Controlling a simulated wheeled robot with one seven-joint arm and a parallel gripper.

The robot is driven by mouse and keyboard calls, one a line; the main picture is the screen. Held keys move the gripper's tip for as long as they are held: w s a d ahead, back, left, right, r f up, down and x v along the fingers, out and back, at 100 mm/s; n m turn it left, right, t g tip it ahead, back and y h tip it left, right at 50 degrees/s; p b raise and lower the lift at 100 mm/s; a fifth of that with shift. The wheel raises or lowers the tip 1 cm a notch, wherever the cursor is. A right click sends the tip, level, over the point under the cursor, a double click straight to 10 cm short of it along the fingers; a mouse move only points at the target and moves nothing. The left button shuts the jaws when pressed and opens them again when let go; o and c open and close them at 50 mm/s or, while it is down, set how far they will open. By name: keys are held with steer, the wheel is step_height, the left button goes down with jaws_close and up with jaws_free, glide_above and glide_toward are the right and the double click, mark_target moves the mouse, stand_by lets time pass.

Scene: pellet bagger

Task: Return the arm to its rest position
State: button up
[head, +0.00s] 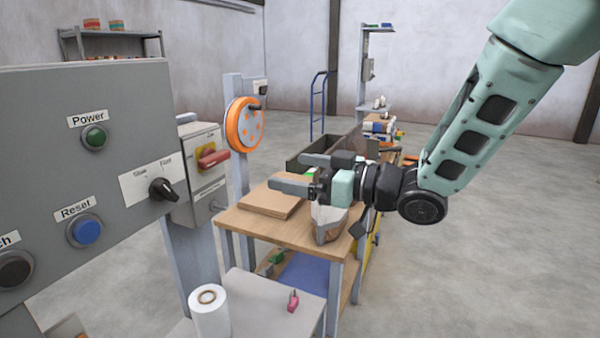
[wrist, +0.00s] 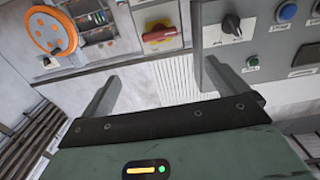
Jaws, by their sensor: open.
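My arm (head: 470,130) reaches in from the upper right in the head view, bent down at the elbow. My gripper (head: 285,173) is open and empty, its two fingers pointing left toward the control panel (head: 60,180). It hangs in the air above the wooden workbench (head: 260,222). In the wrist view, my gripper (wrist: 160,95) shows its two fingers spread apart with nothing between them. The panel (wrist: 265,90) lies beyond the right finger in that view.
The panel carries a green Power button (head: 94,137), a black selector knob (head: 163,189) and a blue Reset button (head: 85,231). A red-handled switch box (head: 200,180) and an orange wheel (head: 245,124) stand beside it. Cardboard sheets (head: 270,203) lie on the bench. Floor at right is clear.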

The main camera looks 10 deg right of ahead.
steer(key=s+f+m+g+h+p, duration=0.1)
steer(key=s+f+g+h+p, duration=0.1)
steer(key=s, duration=0.7)
steer(key=s+d+f+m+g+h+p, duration=0.1)
steer(key=s+f+g+h, duration=0.1)
steer(key=s+g+h, duration=0.3)
steer(key=s+f+m+g+h+p, duration=0.1)
steer(key=s+h, duration=0.5)
steer(key=s, duration=0.7)
step_height(320, 180, down, 2)
steer(key=g+p, duration=0.1)
steer(key=g, duration=0.2)
steer(key=shift+s+d+h+p, duration=0.2)
steer(key=shift+s+h+p, duration=0.1)
steer(key=shift+p, duration=0.05)
